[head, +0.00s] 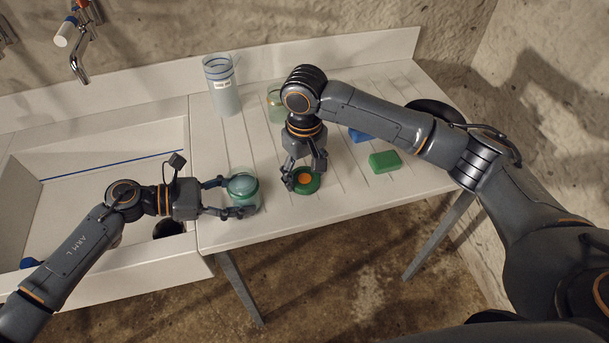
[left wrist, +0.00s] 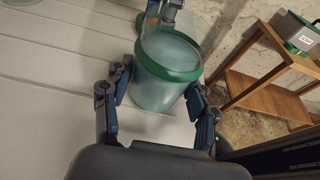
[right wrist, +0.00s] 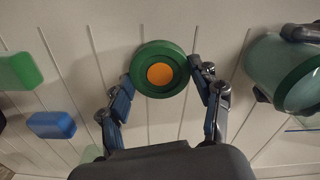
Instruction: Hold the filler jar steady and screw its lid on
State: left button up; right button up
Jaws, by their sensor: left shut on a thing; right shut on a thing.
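The filler jar (head: 243,190) is a translucent teal jar with a green rim, upright and without a lid near the front of the white ribbed drainboard. My left gripper (head: 229,197) is shut around its sides from the left. The left wrist view shows the jar (left wrist: 160,92) between the fingers. The lid (head: 306,181) is a green disc with an orange centre, to the right of the jar and apart from it. My right gripper (head: 304,175) is shut on the lid from above. In the right wrist view the lid (right wrist: 160,76) lies between the fingertips. I cannot tell whether it touches the board.
A green block (head: 385,161) and a blue block (head: 360,135) lie right of my right gripper. The sink (head: 105,178) is at left. Board between jar and lid is clear.

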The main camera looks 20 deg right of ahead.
notch_tip(320, 180, up, 9)
jog(key=a, duration=0.1)
send_near(238, 168)
jog(key=s+f, duration=0.1)
jog(key=s, duration=0.2)
jog(key=shift+w+f, duration=0.2)
jog(key=shift+f, duration=2)
jog(key=shift+f, duration=0.95)
dwell(0.4)
jog(key=c, duration=0.4)
jog(key=m, duration=0.4)
jog(key=shift+c, duration=0.3)
jog(key=shift+m, duration=0.3)
jog(key=m, duration=0.4)
jog(key=shift+r+m, duration=0.1)
jog(key=shift+m, duration=0.2)
